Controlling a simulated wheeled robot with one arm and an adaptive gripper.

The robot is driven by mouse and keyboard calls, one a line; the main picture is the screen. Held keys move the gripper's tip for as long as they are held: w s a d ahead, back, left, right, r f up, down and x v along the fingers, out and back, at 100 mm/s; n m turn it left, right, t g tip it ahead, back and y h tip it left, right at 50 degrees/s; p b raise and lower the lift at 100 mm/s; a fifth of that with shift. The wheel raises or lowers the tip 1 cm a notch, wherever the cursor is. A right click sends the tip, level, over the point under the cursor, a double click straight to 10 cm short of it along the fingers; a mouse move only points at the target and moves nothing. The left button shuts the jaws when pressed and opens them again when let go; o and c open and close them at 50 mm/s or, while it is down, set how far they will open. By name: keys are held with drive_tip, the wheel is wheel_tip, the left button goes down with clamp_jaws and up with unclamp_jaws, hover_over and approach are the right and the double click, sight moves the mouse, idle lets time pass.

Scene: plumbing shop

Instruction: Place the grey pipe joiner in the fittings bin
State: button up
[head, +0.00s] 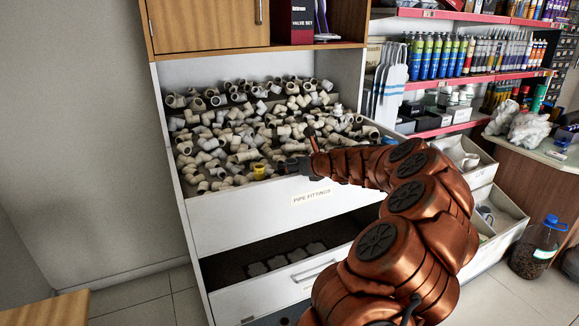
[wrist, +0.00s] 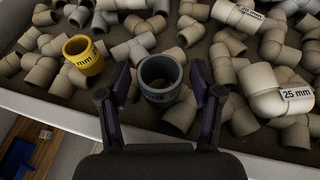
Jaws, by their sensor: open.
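The grey pipe joiner (wrist: 160,91) is a short dark grey ring with its open end up, in the wrist view between the fingers of my gripper (wrist: 160,76). The fingers are open, one on each side, with a gap showing at each side. The joiner is over or among the pale fittings inside the bin; whether it rests on them I cannot tell. The fittings bin (head: 243,219) is a wide white drawer labelled "PIPE FITTINGS". In the head view my gripper (head: 296,164) is at its front edge, and the joiner is too small to make out.
A yellow joiner (wrist: 83,54) lies in the bin left of my gripper. White elbow fittings (wrist: 280,92) crowd the bin around it. An open lower drawer (head: 275,268) is beneath. A shelf of bottles and tubes (head: 440,55) stands at the right.

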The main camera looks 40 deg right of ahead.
drive_tip(key=v, duration=1.1)
drive_tip(key=shift+s+b, duration=0.3)
drive_tip(key=shift+s, duration=0.05)
drive_tip(key=shift+r, duration=0.1)
drive_tip(key=w+a+f+n+g+y, duration=0.1)
drive_tip(key=w+a+n+g+y, duration=0.15)
drive_tip(key=a+n, duration=0.75)
drive_tip(key=w+a+n+g+y, duration=0.1)
drive_tip(key=a+n+g+y, duration=0.15)
drive_tip(key=a, duration=1.35)
drive_tip(key=s+a+f+n+g+y, duration=0.1)
drive_tip(key=s+a+f+n+g, duration=0.1)
drive_tip(key=s+a+n, duration=0.4)
drive_tip(key=s+a+f+n+g+y, duration=0.15)
drive_tip(key=a+n, duration=0.25)
drive_tip(key=a, duration=0.4)
drive_tip(key=s+a+f+n+g+h, duration=0.1)
drive_tip(key=s+f+n+g+h, duration=0.2)
drive_tip(key=s+n, duration=0.4)
drive_tip(key=s+a+f+n+g+h, duration=0.1)
drive_tip(key=s+f+n+g+h, duration=0.2)
drive_tip(key=s+n, duration=0.4)
drive_tip(key=s+f, duration=0.1)
drive_tip(key=s, duration=0.7)
drive_tip(key=shift+a+g, duration=0.35)
